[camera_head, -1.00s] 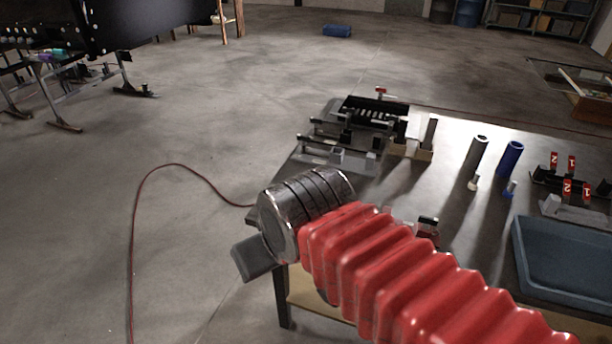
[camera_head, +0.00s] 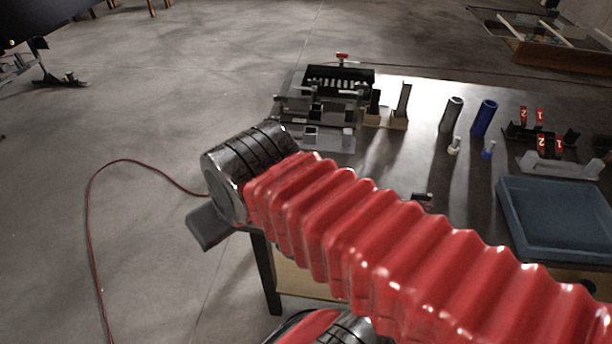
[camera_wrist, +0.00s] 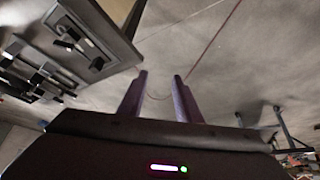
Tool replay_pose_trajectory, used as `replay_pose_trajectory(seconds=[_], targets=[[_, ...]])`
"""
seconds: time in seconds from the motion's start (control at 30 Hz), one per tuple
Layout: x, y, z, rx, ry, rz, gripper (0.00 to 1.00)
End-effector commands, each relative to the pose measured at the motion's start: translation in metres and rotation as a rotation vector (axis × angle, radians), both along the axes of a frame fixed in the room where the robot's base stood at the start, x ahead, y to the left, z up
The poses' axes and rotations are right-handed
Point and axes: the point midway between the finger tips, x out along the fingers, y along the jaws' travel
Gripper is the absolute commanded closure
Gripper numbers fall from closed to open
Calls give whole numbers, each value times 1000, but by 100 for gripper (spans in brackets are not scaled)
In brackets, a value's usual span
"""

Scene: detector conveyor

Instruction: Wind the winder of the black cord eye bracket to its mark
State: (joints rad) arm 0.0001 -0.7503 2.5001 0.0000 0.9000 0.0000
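My gripper (camera_wrist: 160,75) shows in the wrist view with its two fingers apart and nothing between them. It points out over bare floor, clear of the fixtures at the upper left.
A grey cylinder (camera_head: 451,115) and a blue cylinder (camera_head: 484,118) stand mid-table. Red tags numbered 1 and 2 (camera_head: 541,144) stand on black holders at the right. A blue-grey tray (camera_head: 515,220) lies at the front right. A red cable (camera_head: 92,235) crosses the open floor at left.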

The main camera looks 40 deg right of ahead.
Motion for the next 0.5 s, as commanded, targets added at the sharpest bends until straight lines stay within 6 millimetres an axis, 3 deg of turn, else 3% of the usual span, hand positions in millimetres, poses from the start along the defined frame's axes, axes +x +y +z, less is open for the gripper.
replay_pose_trajectory(seconds=[0.27, 0.5], targets=[[3, -5, 1, -1, 5, -7, 54], [20, -40, 0, -5, 37, -44, 39]])
